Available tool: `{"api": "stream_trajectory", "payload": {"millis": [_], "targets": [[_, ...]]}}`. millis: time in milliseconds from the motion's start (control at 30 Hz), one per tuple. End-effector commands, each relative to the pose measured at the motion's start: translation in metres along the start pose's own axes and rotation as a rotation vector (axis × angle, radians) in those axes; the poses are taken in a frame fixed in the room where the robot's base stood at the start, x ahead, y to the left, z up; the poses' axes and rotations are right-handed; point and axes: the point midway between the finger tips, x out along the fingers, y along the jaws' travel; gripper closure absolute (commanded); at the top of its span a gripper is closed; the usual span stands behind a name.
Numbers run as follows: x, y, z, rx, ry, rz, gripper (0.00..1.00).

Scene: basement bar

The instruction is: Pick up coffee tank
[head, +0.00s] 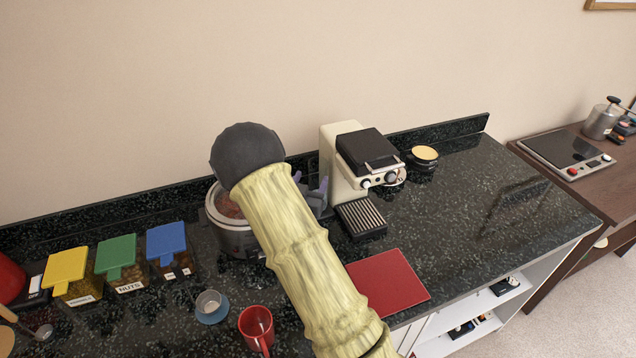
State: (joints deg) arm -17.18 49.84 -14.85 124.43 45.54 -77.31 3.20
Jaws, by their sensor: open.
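No thing is clearly recognisable as the coffee tank, and my arm may hide it. A cream and black coffee machine (343,160) stands against the wall on the dark counter, with a ribbed drip tray (361,218) in front. My yellow-green arm reaches up across the middle of the view. My gripper (319,192) is mostly hidden behind it; purple finger parts show just left of the coffee machine. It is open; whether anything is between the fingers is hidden.
A metal pot (228,236) with brown contents stands left of my arm, partly covered. Lidded boxes (117,268), a grey-blue cup (211,307) and a red mug (257,329) stand at left. A red mat (388,284) lies at front. The counter's right side (480,200) is clear.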

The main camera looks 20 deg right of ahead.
Motion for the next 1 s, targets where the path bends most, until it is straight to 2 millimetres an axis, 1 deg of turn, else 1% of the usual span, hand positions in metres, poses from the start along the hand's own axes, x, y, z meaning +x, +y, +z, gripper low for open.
{"api": "stream_trajectory", "payload": {"millis": [367,567,733,833,1000], "targets": [[0.004,0.0,-0.001,-0.001,-0.001,0.0,0.41],[0.027,0.002,-0.005,-0.001,0.001,0.002,0.41],[0.049,0.002,-0.003,0.0,0.0,0.001,0.41],[0.053,0.002,-0.001,-0.001,0.0,0.0,0.41],[0.053,0.002,0.0,0.0,0.0,0.0,0.41]]}}
